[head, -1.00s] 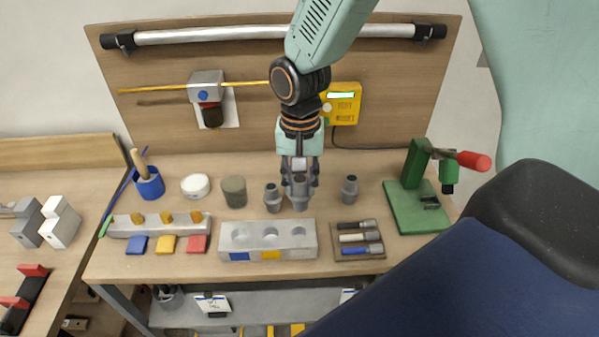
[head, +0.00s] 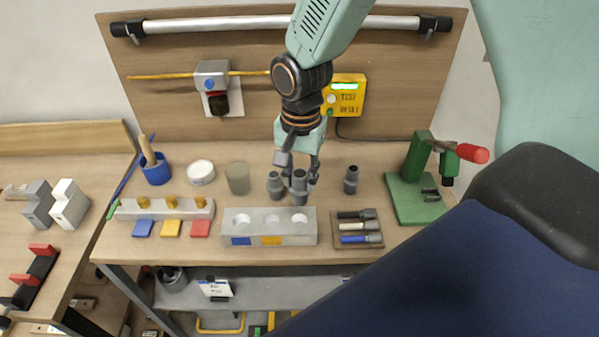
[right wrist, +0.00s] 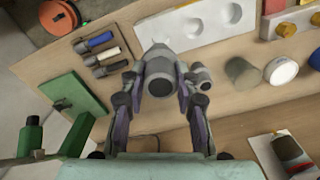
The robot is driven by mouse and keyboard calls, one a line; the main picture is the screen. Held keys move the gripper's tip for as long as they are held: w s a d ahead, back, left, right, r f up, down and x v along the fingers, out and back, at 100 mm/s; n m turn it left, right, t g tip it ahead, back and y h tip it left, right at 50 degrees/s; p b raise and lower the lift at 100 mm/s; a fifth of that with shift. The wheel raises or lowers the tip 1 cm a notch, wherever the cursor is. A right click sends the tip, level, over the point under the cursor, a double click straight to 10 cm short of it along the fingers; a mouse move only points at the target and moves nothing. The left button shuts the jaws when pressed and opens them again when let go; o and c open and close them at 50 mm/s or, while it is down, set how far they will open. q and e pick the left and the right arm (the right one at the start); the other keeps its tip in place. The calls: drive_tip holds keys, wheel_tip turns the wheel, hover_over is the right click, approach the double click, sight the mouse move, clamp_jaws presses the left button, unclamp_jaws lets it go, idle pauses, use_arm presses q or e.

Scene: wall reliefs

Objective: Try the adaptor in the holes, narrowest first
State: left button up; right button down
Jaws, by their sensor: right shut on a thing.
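The grey stepped adaptor (head: 299,188) is between the fingers of my right gripper (head: 299,178), which is shut on it behind the hole block. In the right wrist view the held adaptor (right wrist: 160,75) shows end-on between the two fingers. I cannot tell whether it touches the bench. The pale grey hole block (head: 305,238) has three round holes in its top and blue and yellow marks on its front. A second grey adaptor (head: 275,185) stands close left of the held one. My left gripper is not in view.
A green press (head: 412,195) stands at the right. A tray with several handled tools (head: 358,243) lies right of the block. A grey-green cylinder (head: 237,178), a white round container (head: 201,172) and a blue cup (head: 157,170) stand at the left. A yellow box (head: 345,95) hangs behind.

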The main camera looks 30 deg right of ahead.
sight(300, 194)
drive_tip(key=shift+d+f+b, duration=0.1)
drive_tip(key=shift+f+b, duration=0.3)
drive_tip(key=shift+f, duration=0.15)
drive_tip(key=shift+w+f+b, duration=0.25)
drive_tip(key=shift+f+b, duration=0.1)
drive_tip(key=shift+f, duration=0.3)
drive_tip(key=shift+w+f+b, duration=0.2)
drive_tip(key=shift+f+b, duration=0.1)
drive_tip(key=shift+f, duration=0.7)
drive_tip(key=shift+s+f+b, duration=0.45)
drive_tip(key=shift+f+b, duration=0.2)
drive_tip(key=shift+w+f, duration=0.15)
drive_tip(key=shift+w, duration=0.25)
drive_tip(key=shift+s, duration=0.35)
drive_tip(key=shift+w, duration=0.1)
